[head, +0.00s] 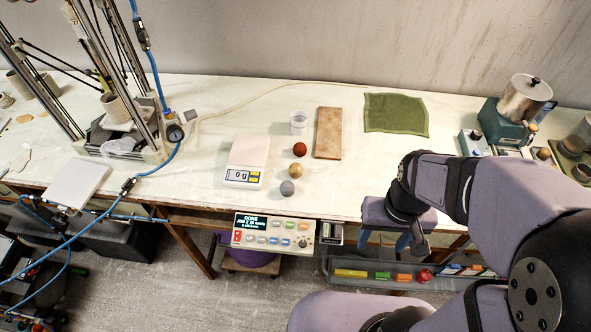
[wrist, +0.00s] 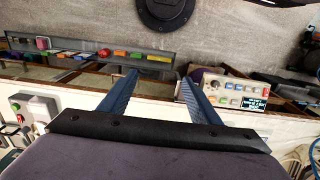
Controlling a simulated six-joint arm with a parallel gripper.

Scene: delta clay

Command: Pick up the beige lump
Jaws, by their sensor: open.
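The beige lump (head: 295,170) is a small tan ball on the pale worktop, in the middle of a short row in the head view. A red-brown lump (head: 299,149) lies just behind it and a grey lump (head: 287,188) just in front. All three stand apart. My gripper (head: 384,243) is to the right and nearer, at the table's front edge, well away from the lumps. In the wrist view, the two blue fingers of my gripper (wrist: 160,78) are spread apart with nothing between them. No lump shows in that view.
A white scale (head: 248,153) reading 0 g stands left of the lumps. A control panel (head: 274,232) hangs at the front edge.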

